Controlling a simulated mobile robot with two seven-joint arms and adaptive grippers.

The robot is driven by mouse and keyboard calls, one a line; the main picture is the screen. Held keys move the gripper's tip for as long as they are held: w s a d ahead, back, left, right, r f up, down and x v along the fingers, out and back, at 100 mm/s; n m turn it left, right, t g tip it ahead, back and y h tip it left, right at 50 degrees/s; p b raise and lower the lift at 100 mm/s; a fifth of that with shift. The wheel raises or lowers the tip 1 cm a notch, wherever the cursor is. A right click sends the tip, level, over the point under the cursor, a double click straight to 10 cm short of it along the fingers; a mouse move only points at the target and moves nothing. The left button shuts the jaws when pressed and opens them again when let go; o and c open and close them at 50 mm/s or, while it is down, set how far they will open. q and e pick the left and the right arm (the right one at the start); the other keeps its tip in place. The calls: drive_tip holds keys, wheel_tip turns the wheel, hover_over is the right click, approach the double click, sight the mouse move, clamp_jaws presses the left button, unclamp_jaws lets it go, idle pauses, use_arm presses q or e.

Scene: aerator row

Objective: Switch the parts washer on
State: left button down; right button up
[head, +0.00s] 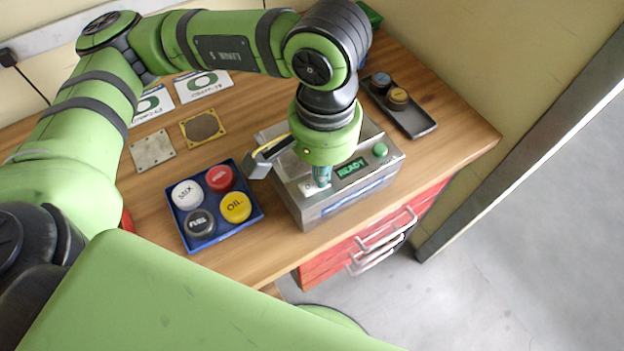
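The parts washer, as I take it, is a grey metal box (312,213) on the wooden bench, with a lit green READY display (351,168) and a round green button (380,150) on top. A pale switch-like part marked O (308,187) sits at its left front. My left gripper (322,178) points down over the top, its teal tip beside that part and left of the display. Whether it touches is unclear. A dark, yellow-edged piece with a grey end (262,160) juts out left of the gripper and hides part of the box. My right gripper is out of view.
A blue tray (225,234) with several round labelled caps lies left of the box. A dark tray (417,126) with two knobs lies behind right. Plates (152,150) and printed cards (203,85) lie behind left. Red drawers (330,263) with handles are below the bench edge.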

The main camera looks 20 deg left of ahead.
use_arm(q)
drive_tip(key=shift+r+p, duration=1.15)
drive_tip(key=shift+r, duration=2.3)
